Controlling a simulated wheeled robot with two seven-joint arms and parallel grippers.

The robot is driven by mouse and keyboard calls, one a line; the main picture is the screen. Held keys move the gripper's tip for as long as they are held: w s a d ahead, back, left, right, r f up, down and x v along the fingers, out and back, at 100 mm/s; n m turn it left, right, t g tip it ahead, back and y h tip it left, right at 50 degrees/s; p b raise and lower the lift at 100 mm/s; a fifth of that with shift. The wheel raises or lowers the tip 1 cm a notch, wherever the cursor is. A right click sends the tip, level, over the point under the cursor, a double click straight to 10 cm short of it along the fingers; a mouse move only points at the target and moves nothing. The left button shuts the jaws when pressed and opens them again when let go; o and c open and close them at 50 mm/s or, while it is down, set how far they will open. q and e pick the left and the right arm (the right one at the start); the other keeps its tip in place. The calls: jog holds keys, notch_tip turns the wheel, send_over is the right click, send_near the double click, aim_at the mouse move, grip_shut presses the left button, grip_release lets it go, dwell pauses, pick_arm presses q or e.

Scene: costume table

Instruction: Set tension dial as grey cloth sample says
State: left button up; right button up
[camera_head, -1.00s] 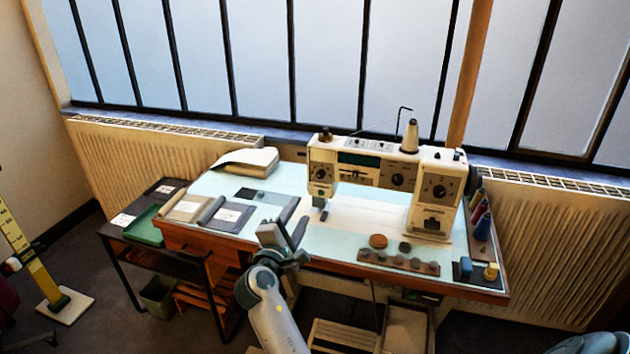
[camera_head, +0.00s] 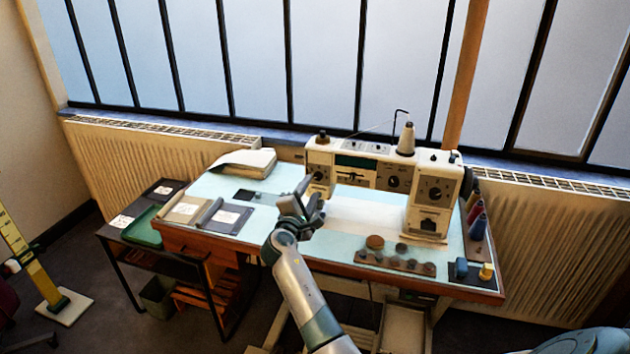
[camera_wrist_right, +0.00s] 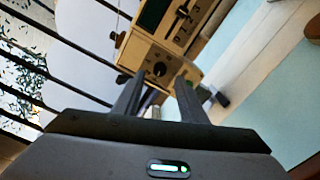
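The cream sewing machine (camera_head: 365,155) stands at the back of the table. Dark dials sit on its left end (camera_head: 318,177), its middle (camera_head: 393,182) and its right column (camera_head: 433,190). The grey cloth sample (camera_head: 228,217) lies left of the machine with a white label, too small to read. My right gripper (camera_head: 310,192) is in front of the machine's left end and partly covers it. In the right wrist view its two fingers (camera_wrist_right: 160,88) are apart and empty, with a dial (camera_wrist_right: 159,70) showing beyond and between the tips. My left gripper is not in view.
A beige sample (camera_head: 185,209) lies left of the grey one. A folded cloth stack (camera_head: 245,163) is at the back left. A strip with several round pieces (camera_head: 395,262) lies at the front right. Thread spools (camera_head: 476,220) stand at the right edge.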

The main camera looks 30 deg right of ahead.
aim_at(317, 178)
jog(key=x, duration=0.3)
jog(key=shift+w+d, duration=0.5)
jog(key=shift+d, duration=0.05)
jog(key=shift+w+d, duration=0.2)
jog(key=c, duration=0.9)
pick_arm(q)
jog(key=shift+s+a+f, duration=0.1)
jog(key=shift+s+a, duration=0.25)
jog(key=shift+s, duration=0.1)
pick_arm(e)
grip_shut()
